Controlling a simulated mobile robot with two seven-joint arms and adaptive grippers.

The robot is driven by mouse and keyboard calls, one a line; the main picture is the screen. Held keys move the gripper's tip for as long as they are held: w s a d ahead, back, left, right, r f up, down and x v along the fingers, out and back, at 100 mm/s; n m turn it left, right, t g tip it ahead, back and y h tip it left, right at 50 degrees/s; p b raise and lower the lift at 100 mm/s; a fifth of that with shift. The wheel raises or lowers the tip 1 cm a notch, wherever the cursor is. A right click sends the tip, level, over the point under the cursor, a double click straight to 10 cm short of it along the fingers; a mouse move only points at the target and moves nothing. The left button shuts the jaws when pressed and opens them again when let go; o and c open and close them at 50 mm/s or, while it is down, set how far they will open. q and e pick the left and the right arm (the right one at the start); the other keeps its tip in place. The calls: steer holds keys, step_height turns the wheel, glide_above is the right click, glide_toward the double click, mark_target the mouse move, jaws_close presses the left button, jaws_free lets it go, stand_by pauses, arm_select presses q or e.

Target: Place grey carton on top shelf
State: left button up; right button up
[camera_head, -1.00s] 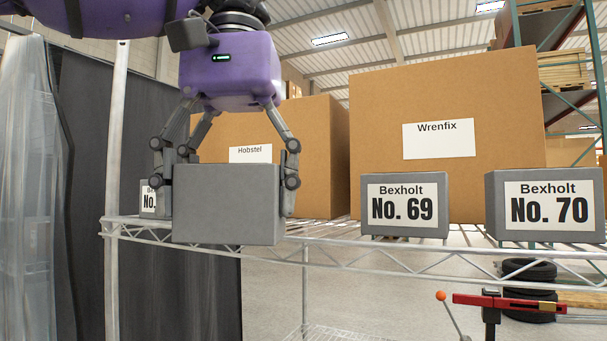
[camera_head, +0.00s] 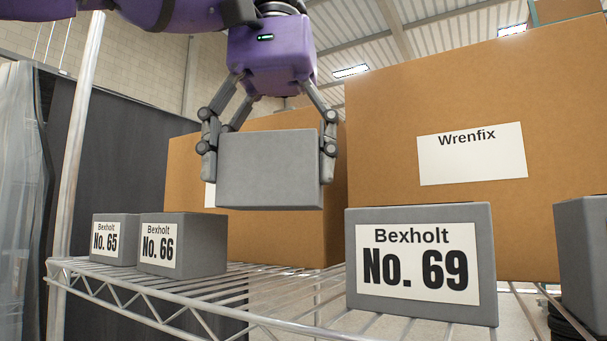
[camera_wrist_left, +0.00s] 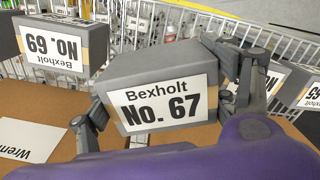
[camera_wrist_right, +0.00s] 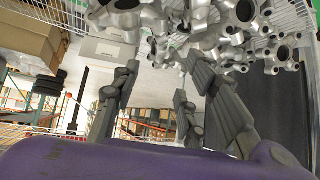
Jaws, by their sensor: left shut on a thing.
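My left gripper (camera_head: 268,148) is shut on the grey carton (camera_head: 268,172), its fingers on two opposite sides. The carton hangs roughly level above the wire shelf (camera_head: 200,300), over the gap between cartons No. 66 and No. 69. Its plain face shows in the head view; the left wrist view shows its label, Bexholt No. 67 (camera_wrist_left: 150,68). My right gripper (camera_wrist_right: 165,65) shows only in its wrist view, fingers apart with nothing between them.
Grey cartons No. 65 (camera_head: 115,255), No. 66 (camera_head: 205,240) and No. 69 (camera_head: 425,220) stand on the shelf. Large brown boxes Hobstel (camera_head: 185,170) and Wrenfix (camera_head: 385,120) are behind. Grey metal castings (camera_wrist_right: 240,30) are close to the right gripper.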

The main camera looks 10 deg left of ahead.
mark_target(270, 209)
arm_select(q)
steer(key=shift+w+d, duration=0.15)
steer(key=shift+w, duration=0.2)
steer(key=shift+f, duration=0.15)
steer(key=shift+s+f, duration=0.4)
steer(key=shift+f, duration=0.1)
steer(key=shift+s+a+f, duration=0.2)
steer(key=shift+a+f, duration=0.05)
steer(key=shift+f, duration=0.1)
steer(key=f, duration=0.3)
steer(key=shift+w+d+f, duration=0.1)
steer(key=shift+w+f, duration=0.25)
steer(key=shift+w, duration=0.05)
steer(key=shift+f, duration=0.25)
steer(key=shift+s+f, duration=0.2)
steer(key=shift+f, duration=0.05)
arm_select(e)
steer(key=shift+s+f, duration=0.15)
steer(key=shift+s, duration=0.15)
arm_select(q)
steer(key=shift+f, duration=0.45)
arm_select(e)
steer(key=shift+f, duration=0.1)
arm_select(q)
steer(key=o, duration=1.6)
arm_select(e)
steer(key=shift+s, duration=0.1)
